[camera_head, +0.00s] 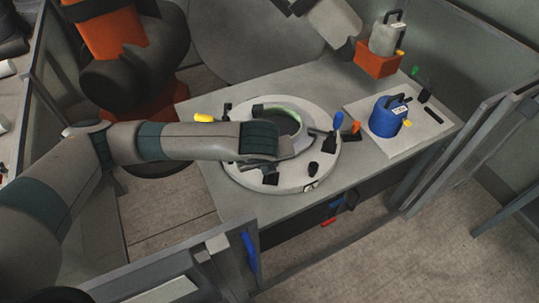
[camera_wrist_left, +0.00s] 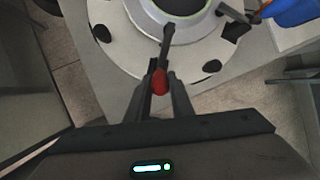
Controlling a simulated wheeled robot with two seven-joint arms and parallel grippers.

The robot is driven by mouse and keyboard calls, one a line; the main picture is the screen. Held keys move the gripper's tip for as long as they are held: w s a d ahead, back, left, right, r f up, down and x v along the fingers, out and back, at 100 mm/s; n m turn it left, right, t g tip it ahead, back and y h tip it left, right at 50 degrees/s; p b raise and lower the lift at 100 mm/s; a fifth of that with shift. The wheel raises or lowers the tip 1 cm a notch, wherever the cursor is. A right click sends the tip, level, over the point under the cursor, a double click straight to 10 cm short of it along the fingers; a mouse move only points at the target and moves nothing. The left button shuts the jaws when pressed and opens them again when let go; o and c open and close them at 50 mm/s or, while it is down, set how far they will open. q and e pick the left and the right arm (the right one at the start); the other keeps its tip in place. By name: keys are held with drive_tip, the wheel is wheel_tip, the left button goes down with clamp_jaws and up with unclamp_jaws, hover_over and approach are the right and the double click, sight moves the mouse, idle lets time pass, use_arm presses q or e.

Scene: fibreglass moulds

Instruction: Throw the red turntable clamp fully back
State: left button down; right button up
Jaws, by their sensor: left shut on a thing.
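The red clamp handle (camera_wrist_left: 160,82) sits between the two dark fingers of my left gripper (camera_wrist_left: 160,92) in the left wrist view. The fingers are shut on it. Its dark lever (camera_wrist_left: 166,45) runs from the red grip up toward the ring of the turntable. The round white turntable (camera_head: 323,165) stands on the bench in the head view, with a pale green-edged ring at its middle. It also shows in the left wrist view (camera_wrist_left: 125,45). In the head view my left forearm and wrist cover part of the turntable, and the red handle is hidden. My right gripper is out of view.
Yellow (camera_head: 204,118), blue (camera_head: 338,119) and orange (camera_head: 356,127) handles stand around the turntable. A blue canister (camera_head: 384,120) stands on a white board (camera_head: 411,137) to the right. A grey canister (camera_head: 386,40) sits in an orange holder (camera_head: 378,62) behind. Metal frame posts (camera_head: 425,150) flank the bench.

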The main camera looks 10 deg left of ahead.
use_arm(q)
drive_tip(key=shift+s+f+t+b, duration=0.35)
drive_tip(key=shift+s+t, duration=0.3)
drive_tip(key=shift+t, duration=0.25)
